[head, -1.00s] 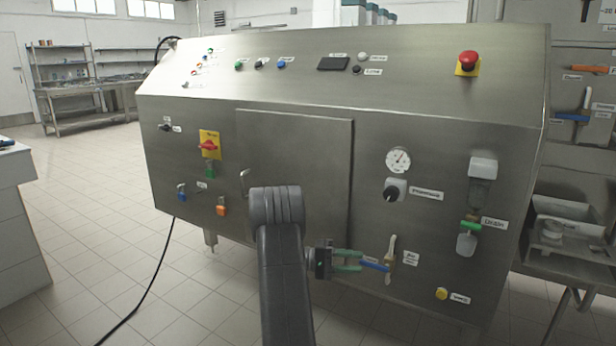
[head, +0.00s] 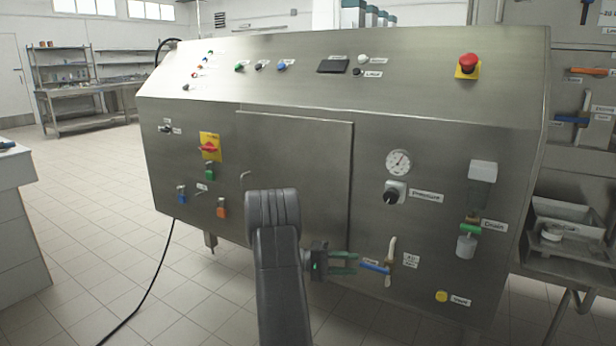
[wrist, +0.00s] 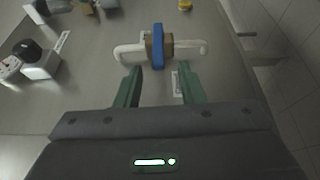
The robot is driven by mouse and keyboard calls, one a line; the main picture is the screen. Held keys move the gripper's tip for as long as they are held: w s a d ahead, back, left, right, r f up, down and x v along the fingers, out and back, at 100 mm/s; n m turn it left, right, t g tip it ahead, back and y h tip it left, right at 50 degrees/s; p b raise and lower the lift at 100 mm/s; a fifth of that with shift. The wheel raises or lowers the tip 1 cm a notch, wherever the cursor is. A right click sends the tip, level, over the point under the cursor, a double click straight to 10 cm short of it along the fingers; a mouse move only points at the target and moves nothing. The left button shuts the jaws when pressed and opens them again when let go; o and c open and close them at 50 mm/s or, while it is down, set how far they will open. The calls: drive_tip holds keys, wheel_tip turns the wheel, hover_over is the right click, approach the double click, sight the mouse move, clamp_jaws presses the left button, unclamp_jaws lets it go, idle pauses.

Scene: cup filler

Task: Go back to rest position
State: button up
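My gripper (head: 345,262) is in front of the lower part of the steel machine, its green fingers pointing right. In the wrist view my gripper (wrist: 158,88) shows its two fingers apart with nothing between them. A valve with a blue handle (head: 375,267) and a white pipe (head: 391,250) is just beyond the fingertips. In the wrist view the blue handle (wrist: 158,46) stands ahead of the gap, across the white pipe (wrist: 128,54). I see a gap between the fingertips and the handle in the wrist view.
The machine front (head: 300,160) carries a pressure gauge (head: 398,162), a pressure knob (head: 394,193), a drain unit (head: 468,240) and a yellow button (head: 441,296). A red emergency button (head: 468,64) is on top. Open tiled floor (head: 90,230) lies to the left.

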sight(361, 262)
drive_tip(key=w+a+p, duration=0.2)
drive_tip(key=a, duration=0.8)
drive_tip(key=s+d+b, duration=0.1)
drive_tip(key=d, duration=0.3)
drive_tip(key=d+b, duration=0.1)
drive_tip(key=d, duration=0.4)
drive_tip(key=s+d+b, duration=0.1)
drive_tip(key=d, duration=0.3)
drive_tip(key=shift+s+d+f+b, duration=0.1)
drive_tip(key=shift+s+d+b, duration=0.2)
drive_tip(key=shift+d, duration=0.1)
drive_tip(key=shift+r+y+p, duration=0.3)
drive_tip(key=shift+r, duration=0.2)
drive_tip(key=shift+r+m+y, duration=0.35)
drive_tip(key=shift+m+y, duration=0.05)
drive_tip(key=shift+y, duration=0.3)
